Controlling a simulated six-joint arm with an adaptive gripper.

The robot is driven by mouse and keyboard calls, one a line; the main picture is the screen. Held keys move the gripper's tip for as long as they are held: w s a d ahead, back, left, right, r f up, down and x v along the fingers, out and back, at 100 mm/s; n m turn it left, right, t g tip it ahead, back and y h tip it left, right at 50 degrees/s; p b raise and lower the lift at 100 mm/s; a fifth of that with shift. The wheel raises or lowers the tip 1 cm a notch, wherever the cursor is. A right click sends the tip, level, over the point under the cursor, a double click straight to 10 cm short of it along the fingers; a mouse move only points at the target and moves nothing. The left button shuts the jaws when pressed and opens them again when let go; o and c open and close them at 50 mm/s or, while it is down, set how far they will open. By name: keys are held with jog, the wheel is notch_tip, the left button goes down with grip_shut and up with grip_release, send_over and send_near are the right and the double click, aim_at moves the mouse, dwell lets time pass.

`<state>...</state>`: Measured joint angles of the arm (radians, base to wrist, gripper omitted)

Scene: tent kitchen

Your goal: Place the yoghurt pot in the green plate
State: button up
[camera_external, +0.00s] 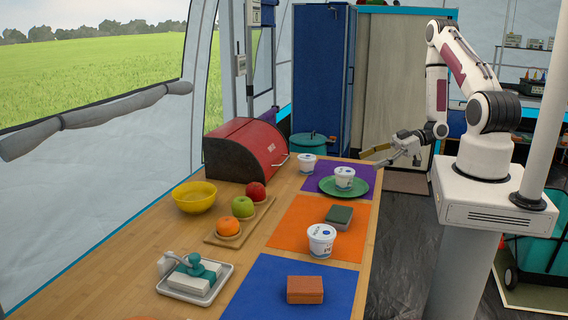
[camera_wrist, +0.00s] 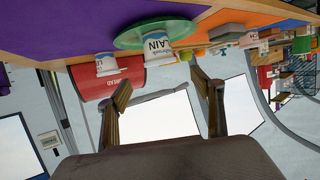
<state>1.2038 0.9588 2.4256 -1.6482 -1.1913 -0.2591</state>
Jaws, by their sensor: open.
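The green plate (camera_external: 327,188) lies on the purple mat, with a white yoghurt pot (camera_external: 344,178) upright on it. A second pot (camera_external: 307,164) stands behind and left of the plate, and a third pot (camera_external: 321,240) on the orange mat. My gripper (camera_external: 368,158) is open and empty, to the right of and above the purple mat, apart from the pots. In the wrist view, which is turned over, the plate (camera_wrist: 130,38) and its pot (camera_wrist: 157,50) show above my open fingers (camera_wrist: 162,84), with another pot (camera_wrist: 107,65) to the left.
A red bread bin (camera_external: 250,150) stands left of the purple mat (camera_external: 360,170). A yellow bowl (camera_external: 195,198) and fruit on a board (camera_external: 238,222) line the left side. A green-grey block (camera_external: 339,216), brown block (camera_external: 305,290) and white tray (camera_external: 195,284) are nearer. A teal pot (camera_external: 313,143) is behind.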

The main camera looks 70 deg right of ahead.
jog(key=shift+s+d+r, duration=0.2)
jog(key=shift+s+d, duration=0.1)
jog(key=shift+s, duration=0.2)
dwell(0.4)
